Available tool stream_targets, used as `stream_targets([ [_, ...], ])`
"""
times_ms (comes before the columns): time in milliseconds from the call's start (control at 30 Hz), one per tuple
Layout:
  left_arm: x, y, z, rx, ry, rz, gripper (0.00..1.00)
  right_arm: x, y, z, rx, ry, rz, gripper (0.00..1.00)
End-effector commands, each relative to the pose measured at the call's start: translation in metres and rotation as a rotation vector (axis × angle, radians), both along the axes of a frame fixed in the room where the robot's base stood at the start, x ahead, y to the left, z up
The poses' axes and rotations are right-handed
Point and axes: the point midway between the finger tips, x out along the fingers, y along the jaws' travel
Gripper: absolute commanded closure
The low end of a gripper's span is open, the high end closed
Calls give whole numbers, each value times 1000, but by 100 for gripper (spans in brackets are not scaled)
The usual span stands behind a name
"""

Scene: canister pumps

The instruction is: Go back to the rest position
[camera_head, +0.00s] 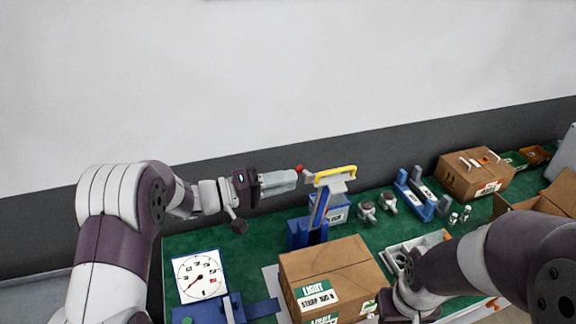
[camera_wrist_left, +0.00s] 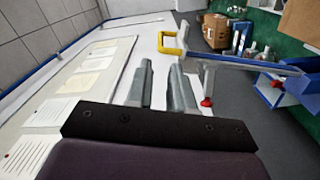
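My left gripper (camera_head: 278,182) is raised above the far left part of the green table, pointing right. In the left wrist view its two grey fingers (camera_wrist_left: 162,88) stand apart with nothing between them. A blue stand with a yellow handle (camera_head: 335,175) and a red knob (camera_head: 299,168) is just to the right of the fingertips. In the left wrist view the yellow handle (camera_wrist_left: 170,43) and the red knob (camera_wrist_left: 207,102) are clear of the fingers. My right arm (camera_head: 480,265) reaches in over the lower right; its fingers do not show.
A dial gauge (camera_head: 200,277) stands at the front left. A cardboard box (camera_head: 335,270) is at the front middle. Behind are small grey canister parts (camera_head: 367,211), a blue holder (camera_head: 420,195) and another box (camera_head: 475,173). A grey tray (camera_head: 400,250) lies beside my right arm.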

Motion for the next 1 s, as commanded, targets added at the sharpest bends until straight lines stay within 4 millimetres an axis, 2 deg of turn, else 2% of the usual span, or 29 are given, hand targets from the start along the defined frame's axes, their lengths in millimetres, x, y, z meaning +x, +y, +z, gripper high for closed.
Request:
stream_targets([
  [167,3,1,-4,47,-71,15,78,0,0,0,0,0,0,100],
  [233,23,12,-22,190,-192,121,78,0,0,0,0,0,0,100],
  [267,33,22,-38,287,-232,200,78,0,0,0,0,0,0,100],
  [300,46,43,-61,456,-275,316,78,0,0,0,0,0,0,100],
  [367,48,86,-96,775,-282,450,78,0,0,-4,0,0,0,100],
  [400,32,115,-120,992,-238,483,78,0,0,-8,0,0,0,100],
  [433,13,135,-135,1144,-183,473,78,0,0,-12,0,0,0,100],
  [467,-11,151,-148,1268,-117,442,78,0,0,-15,0,0,0,100],
  [500,-47,166,-162,1394,-21,374,78,0,0,-19,0,0,0,100],
  [567,-103,175,-174,1505,118,251,78,0,0,-25,0,0,0,100],
  [600,-137,177,-179,1538,201,172,78,0,0,-28,0,0,0,100],
  [700,-208,167,-182,1538,361,26,78,0,0,-36,0,0,0,100],
  [733,-223,164,-182,1527,397,5,78,0,0,-38,0,0,0,100],
  [800,-250,154,-181,1487,457,6,78,0,0,-45,0,0,0,100],
  [833,-253,151,-179,1477,446,22,78,0,0,-49,0,0,0,100],
  [1000,-248,148,-171,1480,400,41,78,0,0,-49,0,0,0,100],
])
